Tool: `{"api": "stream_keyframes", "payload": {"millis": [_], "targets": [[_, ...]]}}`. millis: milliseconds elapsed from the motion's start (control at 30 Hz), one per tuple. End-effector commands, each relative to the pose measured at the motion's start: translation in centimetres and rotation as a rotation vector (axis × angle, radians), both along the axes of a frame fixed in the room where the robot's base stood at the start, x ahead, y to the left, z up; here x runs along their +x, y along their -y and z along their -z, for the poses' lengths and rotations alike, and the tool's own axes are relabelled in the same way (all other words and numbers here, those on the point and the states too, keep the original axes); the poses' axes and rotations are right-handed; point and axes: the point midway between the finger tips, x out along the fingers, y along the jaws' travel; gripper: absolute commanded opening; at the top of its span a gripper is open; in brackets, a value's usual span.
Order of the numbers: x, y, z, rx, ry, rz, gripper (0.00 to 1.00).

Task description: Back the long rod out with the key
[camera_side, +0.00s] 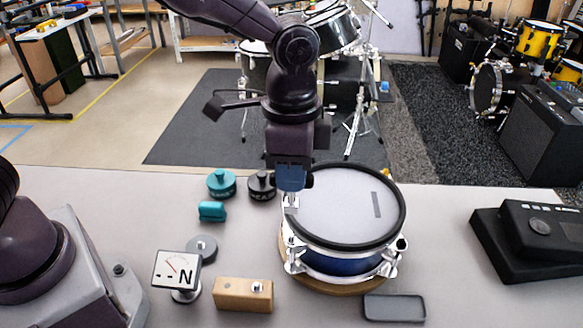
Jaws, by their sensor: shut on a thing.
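A blue drum (345,262) with a black hoop and a pale mesh head (345,210) sits on a round wooden base on the table. Bright metal lugs and rods stand around its side. My gripper (290,194) points down at the drum's left rear rim, above a metal fitting there. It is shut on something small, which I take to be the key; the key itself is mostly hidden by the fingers. I cannot tell whether it is seated on the long rod, or which rod is the long one.
Left of the drum are teal (222,184) and black (261,186) knobbed pieces, a teal block (212,211), a grey disc (203,248), a dial marked N (177,271) and a wooden block (243,295). A grey tray (394,308) lies in front; a black device (535,240) stands right.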

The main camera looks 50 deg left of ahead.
Motion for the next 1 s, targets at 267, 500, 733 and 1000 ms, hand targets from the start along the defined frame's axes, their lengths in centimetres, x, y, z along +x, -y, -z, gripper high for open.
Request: {"api": "stream_keyframes", "payload": {"millis": [267,500,733,1000], "targets": [[0.0,0.0,1.3,0.001,-0.001,-0.002,0.00],[0.0,-0.1,3.0,0.001,-0.001,-0.003,0.00],[0.0,-0.1,4.6,0.001,-0.001,-0.003,0.00],[0.0,0.0,6.5,0.001,-0.001,-0.002,0.00]]}}
